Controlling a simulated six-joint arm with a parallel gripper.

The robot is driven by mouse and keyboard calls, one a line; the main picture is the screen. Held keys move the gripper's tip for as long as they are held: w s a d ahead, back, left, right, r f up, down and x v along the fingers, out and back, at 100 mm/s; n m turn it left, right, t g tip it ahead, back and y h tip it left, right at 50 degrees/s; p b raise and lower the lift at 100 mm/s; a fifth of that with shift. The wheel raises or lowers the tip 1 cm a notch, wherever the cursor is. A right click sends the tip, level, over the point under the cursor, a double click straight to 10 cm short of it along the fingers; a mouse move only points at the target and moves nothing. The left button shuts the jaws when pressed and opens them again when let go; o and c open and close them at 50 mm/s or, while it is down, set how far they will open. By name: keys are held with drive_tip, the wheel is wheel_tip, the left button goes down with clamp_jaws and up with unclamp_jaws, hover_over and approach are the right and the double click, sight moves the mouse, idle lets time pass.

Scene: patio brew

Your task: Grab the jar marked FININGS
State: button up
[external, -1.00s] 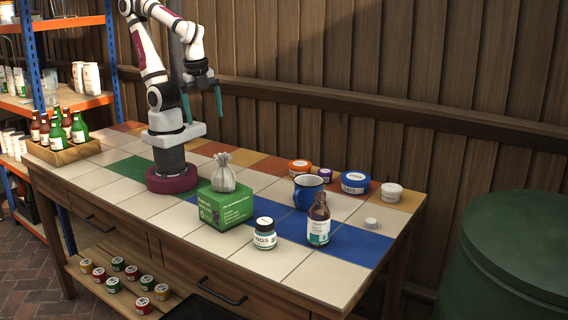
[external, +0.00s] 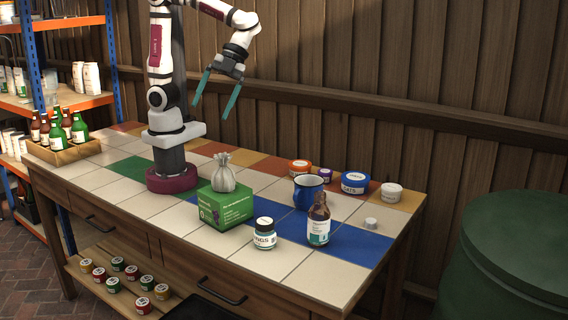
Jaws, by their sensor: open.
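My gripper (external: 213,110) is open and empty, with two teal fingers spread wide. It hangs high above the back of the table, up and to the left of the jar, and touches nothing.
A green box (external: 226,207) with a tied grey sack (external: 223,172) on it stands left of the jar. A brown bottle (external: 318,222) and a blue mug (external: 307,192) stand to its right. Several lidded tubs, including a blue one (external: 355,184), line the back right.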

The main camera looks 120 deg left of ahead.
drive_tip(key=w+a+f+m+t+h, duration=0.1)
drive_tip(key=w+a+m+t+h, duration=0.15)
drive_tip(key=w, duration=0.55)
drive_tip(key=w+a+m+t+h, duration=0.1)
drive_tip(key=w+a+t+h, duration=0.25)
drive_tip(key=w, duration=0.45)
approach(266, 219)
drive_tip(key=shift+h, duration=0.3)
drive_tip(key=x, duration=1.1)
drive_tip(key=shift+a+f, duration=0.15)
drive_tip(key=shift+f, duration=0.15)
clamp_jaws()
